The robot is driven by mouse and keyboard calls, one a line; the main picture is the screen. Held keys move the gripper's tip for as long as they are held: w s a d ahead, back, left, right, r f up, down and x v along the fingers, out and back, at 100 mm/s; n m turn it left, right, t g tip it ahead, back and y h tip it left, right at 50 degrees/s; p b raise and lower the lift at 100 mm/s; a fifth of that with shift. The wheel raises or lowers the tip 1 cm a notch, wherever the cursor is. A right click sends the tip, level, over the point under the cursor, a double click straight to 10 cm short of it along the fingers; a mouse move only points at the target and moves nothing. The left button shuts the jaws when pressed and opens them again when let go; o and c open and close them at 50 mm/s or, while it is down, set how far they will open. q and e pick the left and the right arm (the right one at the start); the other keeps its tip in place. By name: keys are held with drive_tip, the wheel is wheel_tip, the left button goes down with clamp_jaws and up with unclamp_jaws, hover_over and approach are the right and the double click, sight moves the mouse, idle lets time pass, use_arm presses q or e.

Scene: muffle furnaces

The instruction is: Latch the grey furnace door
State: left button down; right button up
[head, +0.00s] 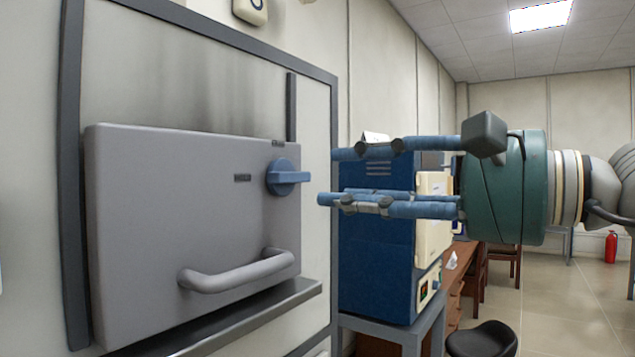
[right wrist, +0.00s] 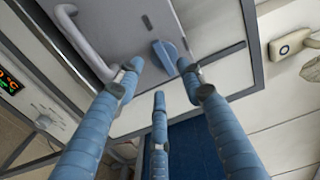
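The grey furnace door (head: 150,220) lies flat against the furnace front at the left of the head view. It also shows at the top of the right wrist view (right wrist: 120,25). A blue latch knob (head: 282,177) with a lever pointing right sits at its upper right; the right wrist view shows it too (right wrist: 165,54). A grey bar handle (head: 235,272) is below the knob. My right gripper (head: 328,178) is open and empty, its blue fingers pointing at the knob, with a gap between. In the right wrist view its three fingers (right wrist: 155,80) are spread. My left gripper is not in view.
A blue furnace (head: 375,240) stands on a grey stand behind my right gripper. A grey ledge (head: 250,318) juts out under the door. A black stool (head: 482,340) and wooden desk (head: 455,280) are at the lower right. Open floor lies beyond.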

drive_tip(key=shift+v, duration=2.35)
